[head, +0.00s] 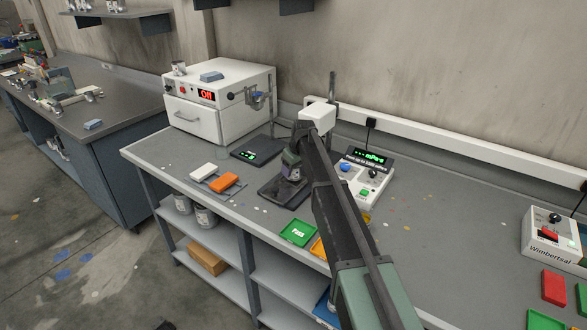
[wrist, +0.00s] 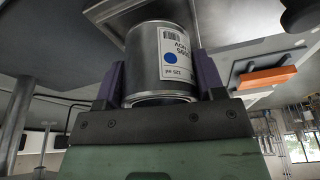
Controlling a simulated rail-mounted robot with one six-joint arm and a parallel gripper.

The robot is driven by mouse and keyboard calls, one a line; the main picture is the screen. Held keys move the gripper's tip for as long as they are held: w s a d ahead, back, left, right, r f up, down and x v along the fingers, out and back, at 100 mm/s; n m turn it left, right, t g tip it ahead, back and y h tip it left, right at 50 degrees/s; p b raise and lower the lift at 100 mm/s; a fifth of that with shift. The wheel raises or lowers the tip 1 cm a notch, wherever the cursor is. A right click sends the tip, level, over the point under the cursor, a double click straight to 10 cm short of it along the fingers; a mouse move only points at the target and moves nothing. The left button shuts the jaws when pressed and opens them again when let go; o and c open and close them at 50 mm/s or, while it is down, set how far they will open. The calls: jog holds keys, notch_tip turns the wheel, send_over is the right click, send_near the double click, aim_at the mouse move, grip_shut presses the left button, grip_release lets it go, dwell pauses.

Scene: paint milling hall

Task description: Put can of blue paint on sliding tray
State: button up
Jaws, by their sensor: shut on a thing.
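The can of blue paint (wrist: 165,55) is a silver metal can with a white label and a blue dot. My gripper (wrist: 160,88) is shut on it, with one purple finger on each side. The wrist picture is upside down, so the can stands about upright. In the head view, my gripper (head: 292,168) is over the sliding tray (head: 272,190), a dark flat plate on the bench. The tray's edge also shows beyond the can in the wrist view (wrist: 112,10). I cannot tell whether the can's base touches it. My arm hides part of the tray.
A white control box (head: 362,184) stands right of my arm. A black scale (head: 258,148) and a white oven (head: 220,105) reading "Off" are behind to the left. White (head: 203,171) and orange (head: 225,182) blocks lie left of the tray. A green "Pass" tray (head: 298,233) is in front.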

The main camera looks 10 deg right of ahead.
jog(key=shift+f+b, duration=0.6)
jog(key=o, duration=1.1)
jog(key=shift+o, duration=0.2)
jog(key=p+v, duration=1)
jog(key=v, duration=0.1)
jog(key=shift+s+p, duration=0.1)
jog(key=shift+p, duration=0.3)
